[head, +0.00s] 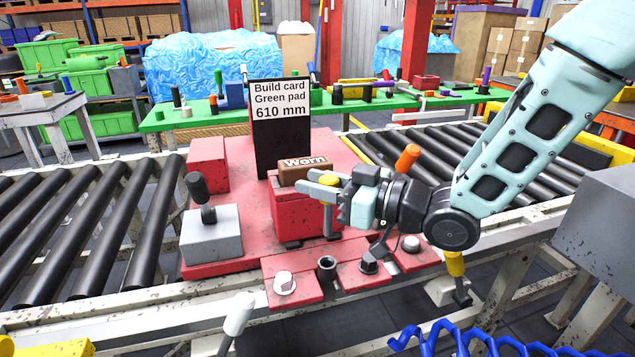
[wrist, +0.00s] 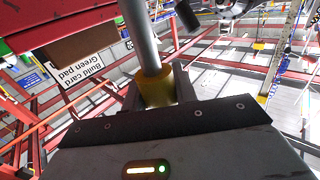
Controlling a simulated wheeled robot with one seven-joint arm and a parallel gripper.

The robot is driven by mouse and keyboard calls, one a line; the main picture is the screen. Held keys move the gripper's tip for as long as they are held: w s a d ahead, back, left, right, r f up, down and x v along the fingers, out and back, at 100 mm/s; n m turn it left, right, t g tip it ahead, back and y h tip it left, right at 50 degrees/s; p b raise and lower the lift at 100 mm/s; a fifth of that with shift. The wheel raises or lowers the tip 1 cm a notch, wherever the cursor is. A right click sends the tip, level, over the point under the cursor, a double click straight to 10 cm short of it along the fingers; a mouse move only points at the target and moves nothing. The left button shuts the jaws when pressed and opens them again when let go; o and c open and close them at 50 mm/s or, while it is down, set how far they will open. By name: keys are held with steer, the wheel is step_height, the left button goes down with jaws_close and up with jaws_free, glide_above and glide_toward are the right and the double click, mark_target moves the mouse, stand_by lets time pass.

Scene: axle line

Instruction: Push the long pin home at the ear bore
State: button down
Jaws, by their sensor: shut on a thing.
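My gripper (head: 331,187) is shut on the long pin, a grey rod with a yellow collar (wrist: 157,88). In the wrist view the grey shaft (wrist: 142,38) runs away from the fingers. In the head view the yellow end (head: 329,180) shows between the fingers, in front of the red block (head: 293,213). The pin looks about upright, with a bit of shaft below the fingers. I cannot tell whether the pin's tip touches any bore.
A brown block marked "Worn" (head: 305,168) sits on the red block, close to the fingers. The build card (head: 281,128) stands behind, reading green pad, 610 mm. A grey block with a black knob (head: 208,225) is to the left.

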steer(key=shift+f+b, duration=2.1)
steer(key=shift+f, duration=0.5)
steer(key=shift+f+b, duration=0.35)
steer(key=shift+f, duration=0.05)
steer(key=shift+f+b, duration=3.5)
steer(key=shift+f, duration=0.6)
steer(key=c, duration=1)
jaws_free()
